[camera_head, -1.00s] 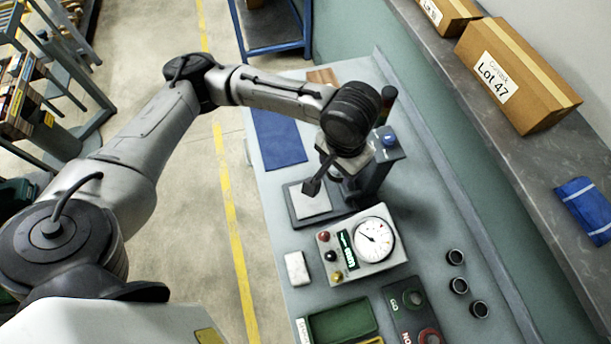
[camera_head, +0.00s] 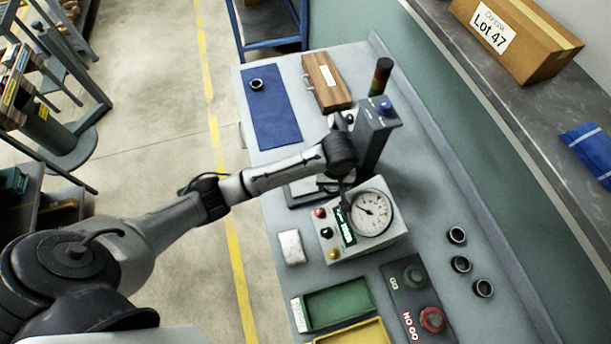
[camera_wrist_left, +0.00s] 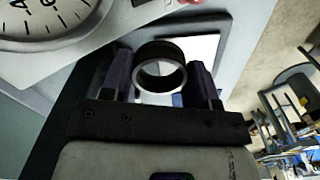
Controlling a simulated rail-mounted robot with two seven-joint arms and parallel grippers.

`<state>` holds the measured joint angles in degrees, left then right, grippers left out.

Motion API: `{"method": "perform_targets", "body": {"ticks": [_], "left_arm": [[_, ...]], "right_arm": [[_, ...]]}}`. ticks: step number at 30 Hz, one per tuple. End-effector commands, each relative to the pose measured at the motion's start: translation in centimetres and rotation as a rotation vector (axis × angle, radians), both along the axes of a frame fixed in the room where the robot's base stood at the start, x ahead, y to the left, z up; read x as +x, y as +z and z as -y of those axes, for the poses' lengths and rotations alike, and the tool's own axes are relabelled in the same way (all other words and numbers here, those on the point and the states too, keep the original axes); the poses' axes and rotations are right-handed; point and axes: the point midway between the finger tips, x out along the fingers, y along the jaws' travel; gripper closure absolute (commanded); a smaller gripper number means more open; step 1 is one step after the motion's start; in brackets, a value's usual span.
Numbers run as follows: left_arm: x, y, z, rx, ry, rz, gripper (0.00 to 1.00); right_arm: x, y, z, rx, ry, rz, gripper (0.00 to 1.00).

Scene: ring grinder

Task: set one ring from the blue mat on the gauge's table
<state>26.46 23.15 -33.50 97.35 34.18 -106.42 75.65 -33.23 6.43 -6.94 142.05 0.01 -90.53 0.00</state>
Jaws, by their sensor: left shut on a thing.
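My left gripper (camera_wrist_left: 160,85) is shut on a dark ring (camera_wrist_left: 160,68) with a bright rim, which sits between its two fingers in the wrist view. Behind the ring, the pale plate of the gauge's table (camera_wrist_left: 205,48) shows. In the head view my left wrist is over the gauge's table (camera_head: 300,191), between the grey gauge column (camera_head: 376,135) and the dial box (camera_head: 368,215). It hides most of the plate and the held ring. I cannot tell whether the ring touches the plate. One ring (camera_head: 256,84) lies on the blue mat (camera_head: 272,125). My right gripper is out of view.
A wooden case (camera_head: 328,82) lies beside the mat. A white block (camera_head: 291,247), a green tray (camera_head: 338,304), a yellow tray (camera_head: 355,334) and a button panel (camera_head: 420,305) are at the near end. Three dark rings (camera_head: 461,264) stand on clear bench at right.

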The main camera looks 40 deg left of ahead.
Motion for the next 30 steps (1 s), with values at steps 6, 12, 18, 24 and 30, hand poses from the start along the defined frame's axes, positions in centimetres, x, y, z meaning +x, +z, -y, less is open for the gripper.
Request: {"method": "perform_targets", "body": {"ticks": [6, 12, 18, 24, 30], "left_arm": [[0.7, -2.3, -3.8, 0.004, 0.023, -0.002, 0.72], [1.4, -4.8, -7.9, 0.003, 0.021, -0.001, 0.72], [1.9, -6.5, -10.7, 0.001, 0.019, 0.000, 0.72], [2.1, -7.2, -11.7, -0.002, 0.016, 0.001, 0.72], [2.1, -9.1, -11.8, -0.001, 0.016, -0.001, 0.72]], "right_arm": [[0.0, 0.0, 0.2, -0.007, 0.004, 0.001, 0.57], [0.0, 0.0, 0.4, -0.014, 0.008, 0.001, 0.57], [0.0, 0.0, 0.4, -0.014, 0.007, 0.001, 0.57], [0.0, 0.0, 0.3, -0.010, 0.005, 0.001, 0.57], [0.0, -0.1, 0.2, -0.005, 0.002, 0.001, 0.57]]}}
